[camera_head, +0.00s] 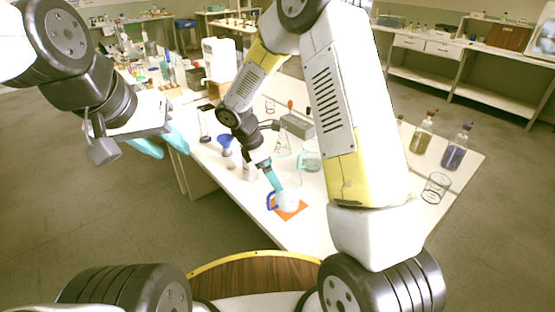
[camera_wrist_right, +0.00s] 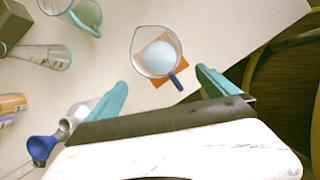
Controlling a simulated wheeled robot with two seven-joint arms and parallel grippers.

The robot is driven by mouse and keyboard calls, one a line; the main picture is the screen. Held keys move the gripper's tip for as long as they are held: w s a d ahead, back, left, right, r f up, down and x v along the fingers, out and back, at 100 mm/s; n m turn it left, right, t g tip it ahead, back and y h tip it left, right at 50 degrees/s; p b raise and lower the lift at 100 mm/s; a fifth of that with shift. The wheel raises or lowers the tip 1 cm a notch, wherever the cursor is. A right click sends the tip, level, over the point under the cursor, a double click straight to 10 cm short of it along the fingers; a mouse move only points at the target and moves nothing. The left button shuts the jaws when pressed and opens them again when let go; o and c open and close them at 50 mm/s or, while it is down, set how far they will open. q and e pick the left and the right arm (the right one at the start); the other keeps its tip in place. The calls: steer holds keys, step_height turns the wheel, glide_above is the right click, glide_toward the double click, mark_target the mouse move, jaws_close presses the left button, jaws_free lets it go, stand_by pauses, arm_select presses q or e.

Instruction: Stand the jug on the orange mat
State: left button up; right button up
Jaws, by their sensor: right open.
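The jug (camera_head: 289,199) is clear, with pale contents and a blue handle. It looks upright on the orange mat (camera_head: 301,208) near the front of the table. In the right wrist view the jug (camera_wrist_right: 160,56) shows from above, with the orange mat (camera_wrist_right: 158,81) visible around its base. In the head view the right gripper (camera_head: 272,180) is partly seen beside the jug. My left gripper (camera_head: 165,143) is open and empty, high at the left.
A greenish jug (camera_head: 311,161) stands behind the mat, with glassware nearby. A blue funnel (camera_head: 224,141) stands to the left. An empty beaker (camera_head: 436,187) and bottles with yellow (camera_head: 421,141) and purple (camera_head: 454,156) liquid stand at the right. The front table edge is close to the mat.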

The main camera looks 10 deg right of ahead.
steer(key=s+d+r+m+t+y, duration=0.2)
steer(key=s+d+r+m+y, duration=0.1)
steer(key=s+r+m, duration=0.6)
steer(key=s+d+r+m+t+y, duration=0.3)
steer(key=s+d+r+m, duration=0.2)
steer(key=s+r+m, duration=0.5)
step_height(320, 180, up, 7)
steer(key=s, duration=0.3)
steer(key=shift+d+y, duration=0.15)
steer(key=shift+y, duration=0.15)
